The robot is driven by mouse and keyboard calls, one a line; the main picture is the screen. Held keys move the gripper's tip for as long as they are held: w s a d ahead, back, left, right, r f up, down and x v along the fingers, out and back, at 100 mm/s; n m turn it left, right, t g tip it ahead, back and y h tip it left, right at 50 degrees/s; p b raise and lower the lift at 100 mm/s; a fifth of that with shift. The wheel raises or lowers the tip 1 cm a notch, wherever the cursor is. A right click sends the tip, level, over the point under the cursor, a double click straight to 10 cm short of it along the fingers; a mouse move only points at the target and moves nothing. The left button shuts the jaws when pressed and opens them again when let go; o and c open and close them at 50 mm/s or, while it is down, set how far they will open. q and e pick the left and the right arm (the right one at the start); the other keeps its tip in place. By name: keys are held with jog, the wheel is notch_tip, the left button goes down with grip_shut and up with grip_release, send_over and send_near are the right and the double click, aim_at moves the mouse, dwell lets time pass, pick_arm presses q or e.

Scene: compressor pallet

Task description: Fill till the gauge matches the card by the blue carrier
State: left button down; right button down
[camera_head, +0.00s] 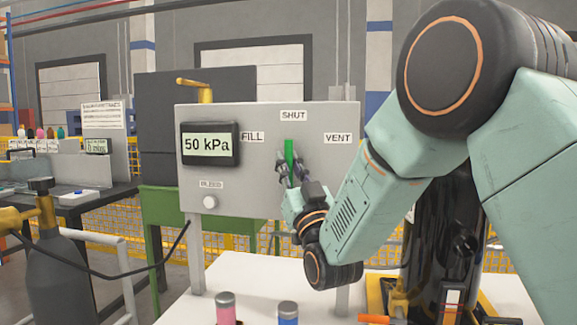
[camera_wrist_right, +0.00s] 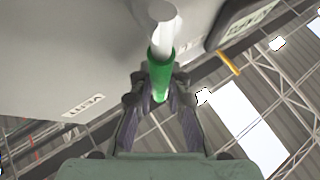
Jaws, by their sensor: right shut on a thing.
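The panel (camera_head: 262,125) carries a gauge (camera_head: 208,144) that reads 50 kPa. Its labels read FILL at left, SHUT at top and VENT at right. A green lever handle (camera_head: 289,152) stands near upright below SHUT. My right gripper (camera_head: 287,170) is shut on this handle. In the right wrist view the fingers (camera_wrist_right: 160,98) close around the green handle (camera_wrist_right: 160,70), and the gauge (camera_wrist_right: 245,22) shows at the edge. The tops of a blue carrier (camera_head: 288,314) and a pink one (camera_head: 226,310) show at the bottom. I cannot make out the card beside the blue one.
A round BLEED knob (camera_head: 209,202) sits low on the panel. A dark gas cylinder (camera_head: 58,275) with a brass valve and hose stands at left. A small display (camera_head: 97,146) and a printed sheet (camera_head: 102,115) stand on the back bench; their text is too small.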

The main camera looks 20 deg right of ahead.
jog(key=c, duration=1.6)
grip_release()
jog(key=shift+w, duration=0.15)
jog(key=shift+o, duration=0.2)
jog(key=v, duration=1.2)
